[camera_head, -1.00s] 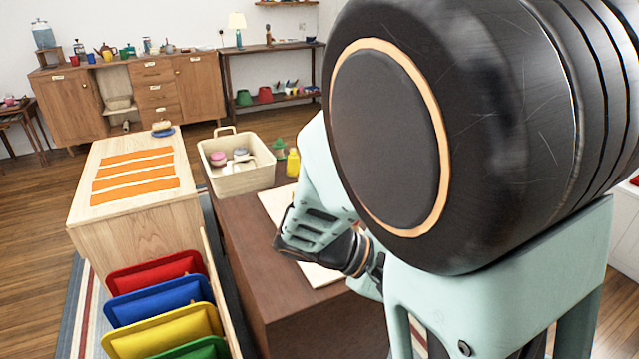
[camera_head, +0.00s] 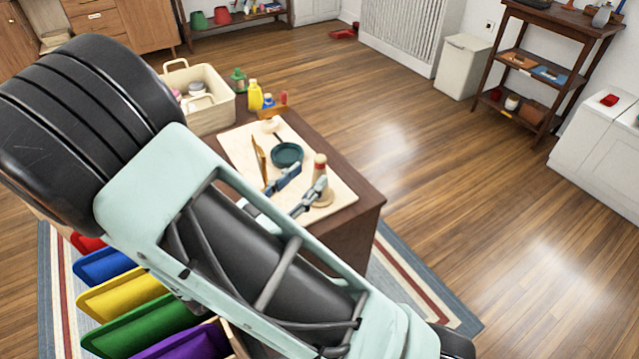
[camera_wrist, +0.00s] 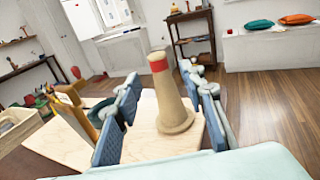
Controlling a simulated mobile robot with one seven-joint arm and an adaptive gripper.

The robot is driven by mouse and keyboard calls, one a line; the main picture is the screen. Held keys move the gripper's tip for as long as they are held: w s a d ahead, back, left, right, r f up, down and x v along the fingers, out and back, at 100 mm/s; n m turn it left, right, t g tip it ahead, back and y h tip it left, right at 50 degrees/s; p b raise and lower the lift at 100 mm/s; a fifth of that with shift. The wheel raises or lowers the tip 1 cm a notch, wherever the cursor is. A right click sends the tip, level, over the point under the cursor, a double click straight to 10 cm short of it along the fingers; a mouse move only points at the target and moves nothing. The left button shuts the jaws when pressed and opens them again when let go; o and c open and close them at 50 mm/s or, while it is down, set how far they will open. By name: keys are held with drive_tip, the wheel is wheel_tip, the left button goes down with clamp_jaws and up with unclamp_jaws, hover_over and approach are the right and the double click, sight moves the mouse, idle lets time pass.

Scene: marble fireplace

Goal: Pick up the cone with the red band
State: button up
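The cone with the red band (camera_head: 320,172) stands upright on a pale board (camera_head: 342,194) on the dark brown table. It is tan, with a wide round base and the band near its top. My gripper (camera_head: 298,189) is open, with its blue-grey fingers low over the board at the cone. In the wrist view the cone (camera_wrist: 171,104) shows between the two spread fingers of my gripper (camera_wrist: 167,103), nearer the right one. I cannot tell whether a finger touches it. In the head view the right finger partly overlaps the cone.
A dark green round dish (camera_head: 287,154) and an upright wooden piece (camera_head: 259,160) are beside the gripper on the board. A yellow bottle (camera_head: 254,96), a green bottle (camera_head: 238,80) and a cream basket (camera_head: 212,118) stand behind. Open floor lies to the right.

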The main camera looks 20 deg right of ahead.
sight(317, 166)
drive_tip(key=x, duration=0.3)
drive_tip(key=b+x, duration=0.1)
drive_tip(key=x, duration=0.1)
drive_tip(key=shift+w+d+r, duration=0.2)
drive_tip(key=shift+d+r, duration=0.05)
drive_tip(key=shift+r, duration=0.1)
drive_tip(key=shift+c, duration=0.4)
clamp_jaws()
